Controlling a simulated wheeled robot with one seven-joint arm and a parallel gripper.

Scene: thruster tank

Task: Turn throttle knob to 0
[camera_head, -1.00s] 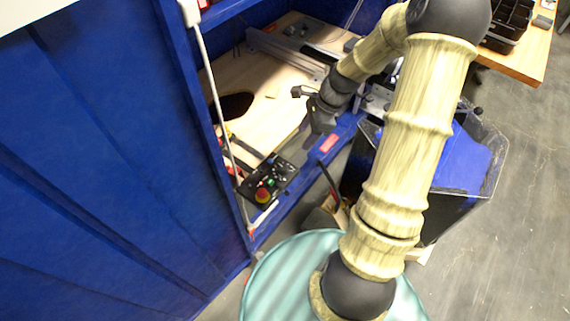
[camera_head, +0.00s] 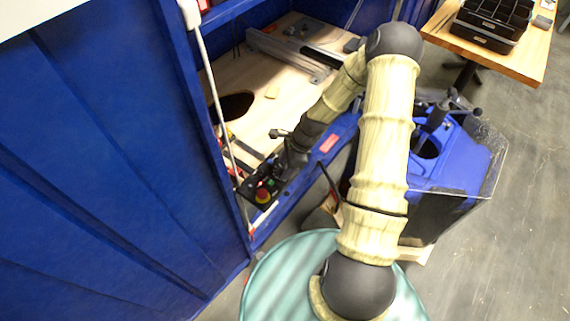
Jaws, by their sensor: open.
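The gripper is open. The throttle knob cannot be made out; that part of the panel is behind my gripper.
A blue wall panel (camera_head: 110,180) with a thin white rod (camera_head: 216,95) stands left of the box. The wooden bench top (camera_head: 230,75) has a dark hole and metal rails. A blue machine (camera_head: 455,160) behind a clear guard stands right of my arm. A wooden table (camera_head: 530,65) holds black trays.

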